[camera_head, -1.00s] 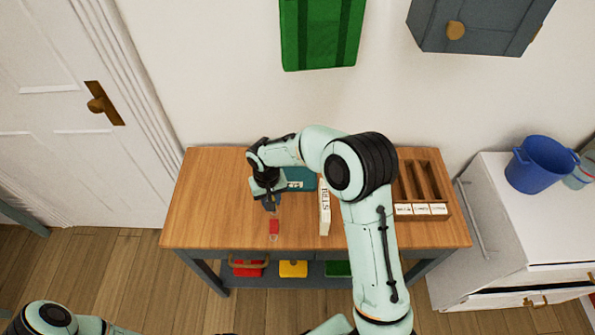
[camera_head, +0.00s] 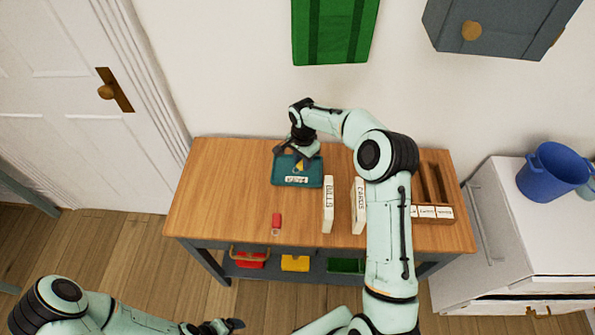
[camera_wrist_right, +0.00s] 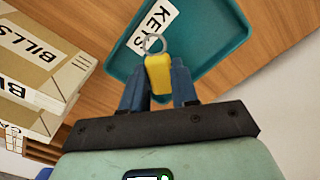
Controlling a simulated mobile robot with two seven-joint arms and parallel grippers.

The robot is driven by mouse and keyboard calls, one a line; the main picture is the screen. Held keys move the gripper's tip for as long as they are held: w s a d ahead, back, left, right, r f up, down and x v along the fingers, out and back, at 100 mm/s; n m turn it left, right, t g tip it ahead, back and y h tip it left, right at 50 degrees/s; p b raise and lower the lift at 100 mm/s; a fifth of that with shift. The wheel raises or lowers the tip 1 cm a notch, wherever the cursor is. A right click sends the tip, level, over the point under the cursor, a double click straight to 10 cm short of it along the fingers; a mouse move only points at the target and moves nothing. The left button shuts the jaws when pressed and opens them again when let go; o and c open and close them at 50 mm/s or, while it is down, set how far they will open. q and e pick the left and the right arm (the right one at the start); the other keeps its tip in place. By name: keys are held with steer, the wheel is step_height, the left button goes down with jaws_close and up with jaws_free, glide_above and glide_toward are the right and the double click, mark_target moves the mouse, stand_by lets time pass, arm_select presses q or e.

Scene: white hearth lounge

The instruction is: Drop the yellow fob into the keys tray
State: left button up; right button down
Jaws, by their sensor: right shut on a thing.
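The yellow fob (camera_wrist_right: 158,75) with its metal ring is between the fingers of my right gripper (camera_wrist_right: 159,88) in the right wrist view. In the head view my right gripper (camera_head: 296,160) is over the teal keys tray (camera_head: 282,182), with a bit of the yellow fob (camera_head: 299,167) showing. The keys tray also shows in the right wrist view (camera_wrist_right: 212,28), behind the fob, with its white KEYS label (camera_wrist_right: 152,22). My left gripper (camera_head: 220,326) is low at the bottom of the head view, away from the table; its jaw state is unclear.
A red fob (camera_head: 277,220) lies on the wooden table (camera_head: 220,190) in front of the tray. White BILLS (camera_head: 328,205) and CARDS (camera_head: 358,207) boxes stand to the tray's right. A wooden slotted organizer (camera_head: 438,209) is farther right. The table's left part is clear.

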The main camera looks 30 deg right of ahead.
step_height(320, 180, down, 2)
steer(key=c, duration=0.8)
jaws_free()
steer(key=shift+r, duration=6.75)
